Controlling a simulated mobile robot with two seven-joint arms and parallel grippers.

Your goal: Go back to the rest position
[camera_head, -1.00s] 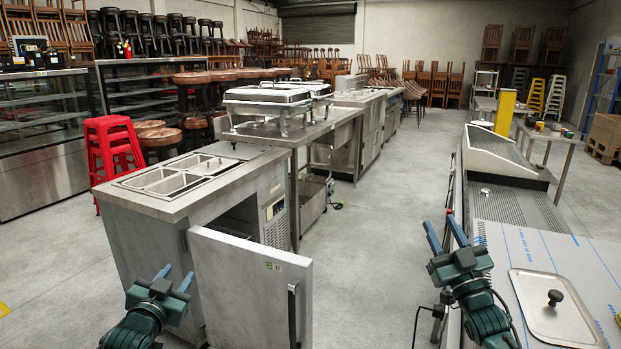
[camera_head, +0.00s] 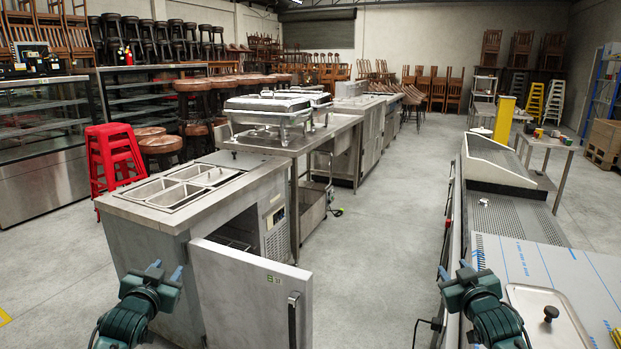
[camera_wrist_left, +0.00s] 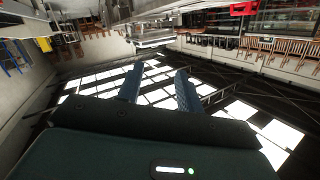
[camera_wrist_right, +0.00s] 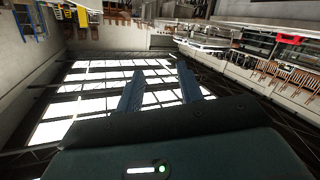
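My left gripper (camera_head: 167,271) is at the lower left of the head view, in front of the prep counter and to the left of its open door. Its two blue fingers (camera_wrist_left: 160,88) stand apart with nothing between them in the left wrist view. My right gripper (camera_head: 456,270) is at the lower right, beside the left edge of the steel counter. Its fingers (camera_wrist_right: 160,90) are also apart and empty in the right wrist view. Both wrist cameras look up at the ceiling and its bright skylights.
The prep counter (camera_head: 118,205) has a door (camera_head: 250,295) swung open towards me. A steel counter (camera_head: 535,262) on the right bears a lid (camera_head: 553,325) with a black knob. Red stools (camera_head: 113,165) stand at the left. The aisle floor (camera_head: 385,225) between the counters is clear.

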